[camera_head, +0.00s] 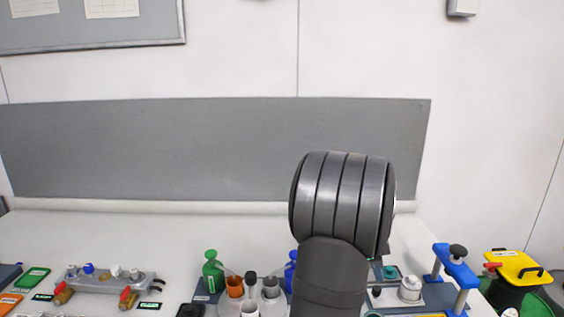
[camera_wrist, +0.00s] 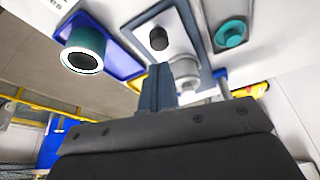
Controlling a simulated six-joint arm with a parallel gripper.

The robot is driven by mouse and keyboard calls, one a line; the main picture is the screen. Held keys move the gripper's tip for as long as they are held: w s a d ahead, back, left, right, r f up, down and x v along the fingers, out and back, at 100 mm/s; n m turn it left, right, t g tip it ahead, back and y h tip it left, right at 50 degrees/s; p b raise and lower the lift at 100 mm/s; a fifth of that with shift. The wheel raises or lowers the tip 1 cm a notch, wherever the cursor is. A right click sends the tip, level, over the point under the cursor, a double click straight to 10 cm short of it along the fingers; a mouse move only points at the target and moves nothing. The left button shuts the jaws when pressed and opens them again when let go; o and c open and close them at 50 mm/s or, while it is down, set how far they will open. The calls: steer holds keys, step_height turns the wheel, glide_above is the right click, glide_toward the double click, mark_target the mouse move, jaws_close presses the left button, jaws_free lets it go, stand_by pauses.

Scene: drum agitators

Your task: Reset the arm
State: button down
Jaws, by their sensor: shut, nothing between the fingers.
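My arm (camera_head: 342,205) rises from the bottom of the head view, right of centre, in front of the bench. Its thick grey ribbed joint covers my gripper and part of the bench there. In the wrist view my gripper (camera_wrist: 157,88) shows as slim blue-grey fingers, shut together with nothing between them, above its wide dark body. I cannot tell the exact gap between fingertips and plate.
In the head view, a green bottle (camera_head: 212,270) and several small containers stand left of my arm. A blue-handled frame (camera_head: 455,266) and a yellow-lidded green bin (camera_head: 517,267) are at the right. A valve fixture (camera_head: 108,275) sits at the left. The bench's back is clear.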

steer(key=shift+x, duration=1.4)
steer(key=c, duration=2.1)
jaws_free()
steer(key=shift+a, duration=0.1)
steer(key=o, duration=1.1)
steer(key=shift+c, duration=0.2)
steer(key=o, duration=1)
steer(key=shift+n+y, duration=0.5)
steer(key=shift+y, duration=0.4)
steer(key=d+r, duration=0.1)
steer(key=r, duration=0.1)
steer(key=d+r, duration=0.1)
steer(key=r, duration=0.1)
steer(key=d+r, duration=0.1)
steer(key=r, duration=0.1)
steer(key=shift+w+d, duration=0.15)
steer(key=shift+d, duration=0.1)
steer(key=shift+o, duration=0.2)
step_height(320, 180, up, 7)
steer(key=d+n+y, duration=0.2)
step_height(320, 180, down, 10)
steer(key=shift+t, duration=0.4)
steer(key=shift+d, duration=0.1)
step_height(320, 180, up, 10)
